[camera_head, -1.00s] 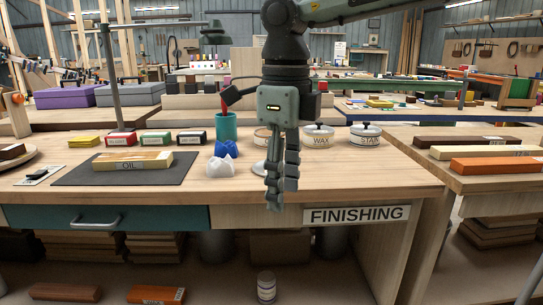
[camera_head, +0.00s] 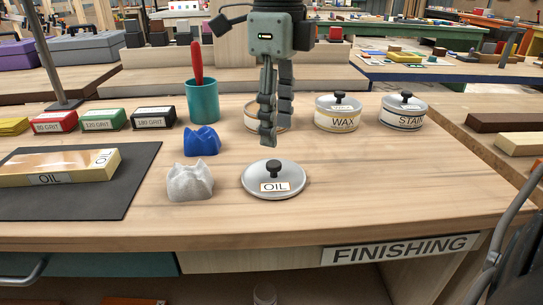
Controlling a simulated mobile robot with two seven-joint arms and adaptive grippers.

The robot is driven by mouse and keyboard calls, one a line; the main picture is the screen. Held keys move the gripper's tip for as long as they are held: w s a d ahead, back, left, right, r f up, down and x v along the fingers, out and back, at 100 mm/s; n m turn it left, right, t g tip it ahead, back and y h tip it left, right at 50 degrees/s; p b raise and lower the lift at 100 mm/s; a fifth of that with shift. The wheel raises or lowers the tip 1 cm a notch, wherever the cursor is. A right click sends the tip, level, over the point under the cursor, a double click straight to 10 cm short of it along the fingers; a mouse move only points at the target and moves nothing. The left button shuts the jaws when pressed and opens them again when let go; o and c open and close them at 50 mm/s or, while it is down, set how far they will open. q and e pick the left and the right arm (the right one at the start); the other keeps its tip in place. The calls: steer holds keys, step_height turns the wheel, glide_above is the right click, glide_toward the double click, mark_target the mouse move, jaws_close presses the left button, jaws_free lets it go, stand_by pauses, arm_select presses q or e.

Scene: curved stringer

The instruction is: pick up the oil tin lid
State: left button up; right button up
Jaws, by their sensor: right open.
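The oil tin lid (camera_head: 273,181) is a round grey metal lid with a black knob and an OIL label. It lies flat on the wooden bench top near its front edge. My right gripper (camera_head: 271,140) points down above and just behind the lid, with its fingers open and empty. It is apart from the knob, as far as I can tell. An open tin (camera_head: 251,122) stands behind the fingers and is partly hidden by them. My left gripper is not in view.
The WAX tin (camera_head: 338,113) and STAIN tin (camera_head: 403,112) stand lidded at the right. A white crumpled cloth (camera_head: 190,183) and a blue one (camera_head: 202,142) lie left of the lid. A teal cup (camera_head: 202,103) stands behind. The bench right of the lid is clear.

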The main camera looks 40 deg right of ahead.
mark_target(275, 163)
steer(key=shift+w+d+f, duration=0.1)
steer(key=shift+w, duration=0.15)
steer(key=shift+f, duration=0.3)
step_height(275, 163, down, 7)
steer(key=shift+w+r, duration=0.1)
steer(key=shift+w, duration=0.05)
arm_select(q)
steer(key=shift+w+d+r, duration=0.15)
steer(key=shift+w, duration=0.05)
arm_select(e)
steer(key=shift+c, duration=0.4)
jaws_close()
